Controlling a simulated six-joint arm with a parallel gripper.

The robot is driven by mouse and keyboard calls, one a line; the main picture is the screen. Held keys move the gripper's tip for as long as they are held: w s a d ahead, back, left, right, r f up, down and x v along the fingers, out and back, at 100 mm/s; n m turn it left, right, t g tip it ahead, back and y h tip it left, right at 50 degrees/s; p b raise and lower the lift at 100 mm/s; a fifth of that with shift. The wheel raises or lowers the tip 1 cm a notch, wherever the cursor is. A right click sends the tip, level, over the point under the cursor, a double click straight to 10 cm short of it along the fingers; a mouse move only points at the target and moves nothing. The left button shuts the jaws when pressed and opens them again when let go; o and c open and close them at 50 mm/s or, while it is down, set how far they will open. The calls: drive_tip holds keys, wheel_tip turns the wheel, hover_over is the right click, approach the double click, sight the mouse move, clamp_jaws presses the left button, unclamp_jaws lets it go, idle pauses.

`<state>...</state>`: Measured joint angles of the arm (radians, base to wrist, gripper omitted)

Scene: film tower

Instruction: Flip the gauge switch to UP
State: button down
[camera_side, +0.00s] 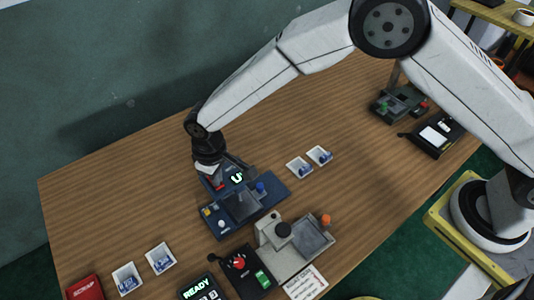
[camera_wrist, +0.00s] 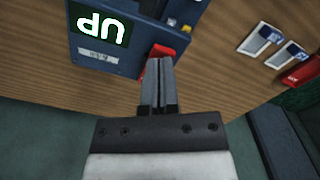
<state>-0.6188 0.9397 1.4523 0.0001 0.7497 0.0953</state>
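The gauge is a dark blue unit (camera_side: 262,206) on the table; it also fills the top of the wrist view (camera_wrist: 125,65). Its display (camera_wrist: 100,23) shows green-and-white letters that read UP when turned over; the display is partly covered in the side view (camera_side: 237,178). A red switch (camera_wrist: 161,50) sits at the gauge's edge beside the display. My gripper (camera_wrist: 160,62) has its two fingers together, with the tips right at the red switch. I cannot tell whether they touch it. In the side view my gripper (camera_side: 217,182) is low over the gauge's back left corner.
A grey fixture (camera_side: 290,252) with an orange knob stands just in front of the gauge. A red box (camera_side: 85,289) is at the front left. Table behind the gauge is clear.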

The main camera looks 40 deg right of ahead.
drive_tip(key=shift+f, duration=0.25)
idle(0.4)
drive_tip(key=shift+r, duration=3.5)
drive_tip(key=shift+d, duration=0.1)
drive_tip(key=shift+d+r, duration=0.15)
drive_tip(key=shift+d, duration=0.2)
drive_tip(key=d+r+m, duration=0.2)
drive_tip(key=d+r, duration=0.1)
drive_tip(key=d, duration=0.7)
drive_tip(key=s+d+r+m+t, duration=0.1)
drive_tip(key=s+d+m, duration=0.1)
drive_tip(key=s+d, duration=0.5)
drive_tip(key=s+d+r+m+t, duration=0.1)
drive_tip(key=s+d+m, duration=0.1)
drive_tip(key=s+d, duration=0.6)
drive_tip(key=d, duration=0.4)
drive_tip(key=shift+d+t, duration=0.3)
drive_tip(key=shift+d, duration=0.05)
